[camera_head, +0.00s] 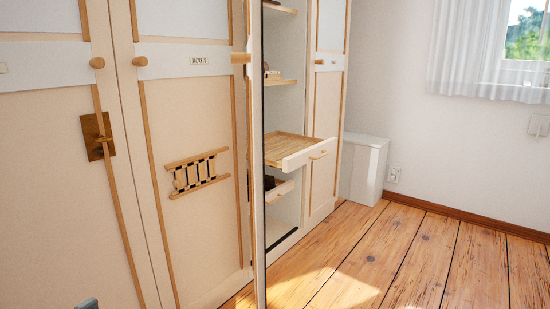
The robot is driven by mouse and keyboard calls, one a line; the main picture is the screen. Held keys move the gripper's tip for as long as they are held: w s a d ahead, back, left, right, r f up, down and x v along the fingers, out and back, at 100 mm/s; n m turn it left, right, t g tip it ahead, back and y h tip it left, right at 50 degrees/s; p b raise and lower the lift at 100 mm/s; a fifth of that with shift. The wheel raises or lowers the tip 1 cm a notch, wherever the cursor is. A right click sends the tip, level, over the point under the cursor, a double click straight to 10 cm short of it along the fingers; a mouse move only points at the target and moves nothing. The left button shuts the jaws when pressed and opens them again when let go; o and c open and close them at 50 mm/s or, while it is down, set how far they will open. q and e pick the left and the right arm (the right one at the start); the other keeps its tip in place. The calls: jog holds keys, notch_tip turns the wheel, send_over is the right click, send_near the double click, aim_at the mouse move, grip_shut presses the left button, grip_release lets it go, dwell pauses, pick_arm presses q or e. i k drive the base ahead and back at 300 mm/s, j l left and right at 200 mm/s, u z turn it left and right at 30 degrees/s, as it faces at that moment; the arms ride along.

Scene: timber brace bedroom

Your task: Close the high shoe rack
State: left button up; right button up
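The high shoe rack (292,148) is a slatted wooden tray with a white front and a small wooden handle. It sticks out of the open wardrobe bay at about middle height. A lower rack (281,191) with a dark item on it also sticks out a little, partly hidden by the door edge. A small grey piece at the bottom left edge looks like the tip of my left gripper (88,304); its fingers cannot be made out. My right gripper is not in view.
A cream door (190,120) labelled "JACKETS" stands at the left of the open bay, its edge hiding part of the interior. Fixed shelves (281,82) are above the tray. A white cabinet (362,168) stands beyond. The wooden floor (420,255) at the right is clear.

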aim_at(294, 162)
jog(key=i+l+u, duration=0.15)
jog(key=i+u, duration=0.15)
jog(key=u, duration=0.15)
jog(key=i+l+u, duration=0.2)
jog(key=u, duration=0.2)
jog(key=i+l+u, duration=0.15)
jog(key=i+l, duration=0.6)
jog(key=l, duration=0.15)
